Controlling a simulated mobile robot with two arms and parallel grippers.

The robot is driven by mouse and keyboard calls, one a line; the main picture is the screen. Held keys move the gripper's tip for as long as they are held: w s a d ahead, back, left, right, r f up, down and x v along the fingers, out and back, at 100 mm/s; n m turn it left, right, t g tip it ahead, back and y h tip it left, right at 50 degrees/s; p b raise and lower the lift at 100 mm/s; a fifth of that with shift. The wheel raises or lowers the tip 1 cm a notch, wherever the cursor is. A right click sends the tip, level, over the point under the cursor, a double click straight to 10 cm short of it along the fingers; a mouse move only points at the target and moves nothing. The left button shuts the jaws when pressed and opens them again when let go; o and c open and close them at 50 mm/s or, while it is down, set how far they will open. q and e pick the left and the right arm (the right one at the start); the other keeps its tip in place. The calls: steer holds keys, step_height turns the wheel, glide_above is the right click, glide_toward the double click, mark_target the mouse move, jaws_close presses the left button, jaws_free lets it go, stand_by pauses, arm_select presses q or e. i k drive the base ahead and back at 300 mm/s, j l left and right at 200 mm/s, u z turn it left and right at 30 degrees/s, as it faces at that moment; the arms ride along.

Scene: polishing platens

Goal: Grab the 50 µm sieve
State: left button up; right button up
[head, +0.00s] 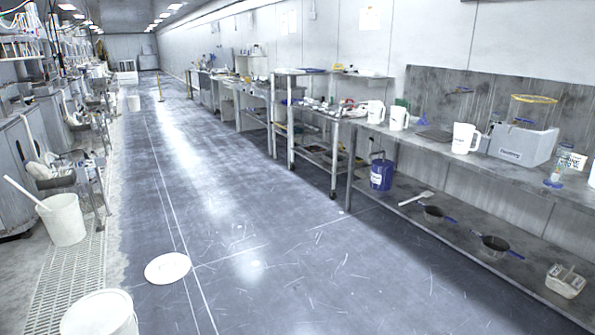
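A clear, round, sieve-like vessel with a yellow rim (533,99) sits on top of a grey box-shaped machine (521,145) on the right-hand bench. A smaller clear vessel with a blue base (553,183) stands right of the machine, near the bench's front edge. No 50 µm marking is readable on either, so I cannot tell which is the 50 µm sieve. Neither of my grippers is in view.
The metal bench (420,148) holds white jugs (465,138); its lower shelf (462,236) holds pans and a blue bucket (381,174). A white lid (167,268) lies on the floor. White buckets (63,220) stand at left. The middle aisle is mostly clear.

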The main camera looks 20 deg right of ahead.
mark_target(493, 247)
steer(key=i+l+z, duration=0.2)
steer(key=l+z, duration=0.25)
steer(key=i+l+z, duration=0.25)
steer(key=z, duration=0.15)
steer(key=i+l+z, duration=0.2)
steer(key=z, duration=0.25)
steer(key=i+l+z, duration=0.1)
steer(key=i+z, duration=0.35)
steer(key=i+l, duration=0.1)
steer(key=i, duration=0.5)
steer(key=i+u, duration=0.1)
steer(key=i, duration=0.45)
steer(key=i+l, duration=0.2)
steer(key=i, duration=0.35)
steer(key=i+l+u, duration=0.15)
steer(key=i+u, duration=0.15)
steer(key=i, duration=0.15)
steer(key=i+l+u, duration=0.35)
steer(key=i+j, duration=0.1)
